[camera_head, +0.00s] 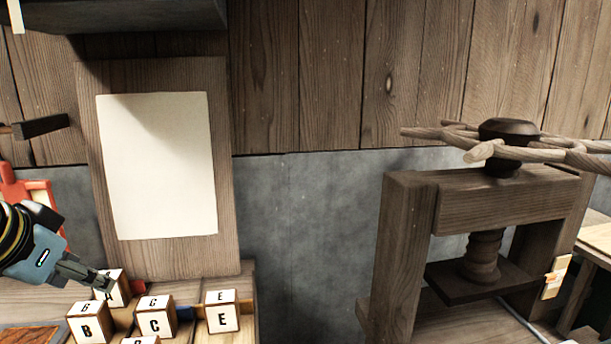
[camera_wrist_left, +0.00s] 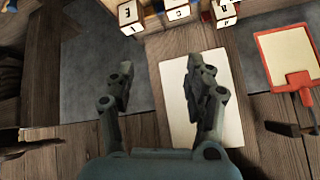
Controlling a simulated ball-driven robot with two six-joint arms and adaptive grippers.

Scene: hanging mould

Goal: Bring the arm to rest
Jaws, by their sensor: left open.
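My left gripper (camera_head: 98,281) comes in from the left edge, low in the head view, above the letter blocks and left of the paper sheet. In the left wrist view its two fingers (camera_wrist_left: 162,75) stand wide apart with nothing between them. In the head view the fingertips overlap the block (camera_head: 113,287) marked A; I cannot tell whether they touch it. My right gripper is not in view.
Several white letter blocks, such as E (camera_head: 222,313), stand on the bench. A paper sheet (camera_head: 160,165) is on an upright board. A wooden press (camera_head: 405,250) stands right. A hammer (camera_head: 40,127) and a red frame (camera_wrist_left: 288,58) are near my left arm.

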